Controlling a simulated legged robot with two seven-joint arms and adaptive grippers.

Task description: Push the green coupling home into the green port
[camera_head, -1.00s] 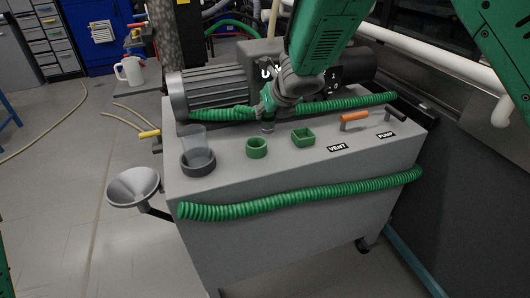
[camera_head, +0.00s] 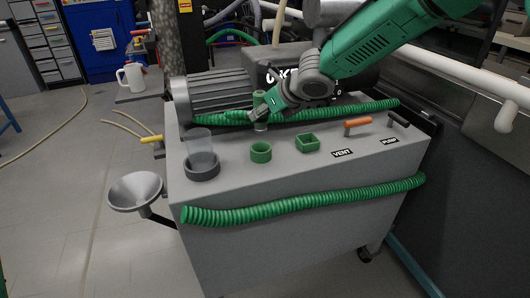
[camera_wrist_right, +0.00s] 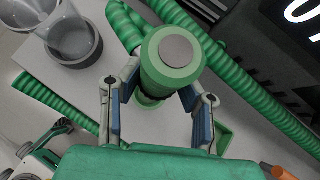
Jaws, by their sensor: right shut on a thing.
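The green coupling (camera_head: 259,98) is a cylinder with a grey lower end, held roughly upright in my right gripper (camera_head: 264,108). In the right wrist view the coupling (camera_wrist_right: 170,60) shows its grey round end cap, with the finger pads of my right gripper (camera_wrist_right: 155,88) on both sides. The green round port (camera_head: 260,152) is a short ring on the grey cart top. The coupling is behind this port in the head view, apart from it. A green square port (camera_head: 307,142) stands to its right. My left gripper is not in view.
A clear cup sits in a dark grey ring holder (camera_head: 201,168) at the left. A ribbed green hose (camera_head: 300,206) crosses the cart front; another runs behind the coupling. A finned motor (camera_head: 215,95) stands behind. Orange (camera_head: 357,123) and black (camera_head: 398,118) handles are at the right.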

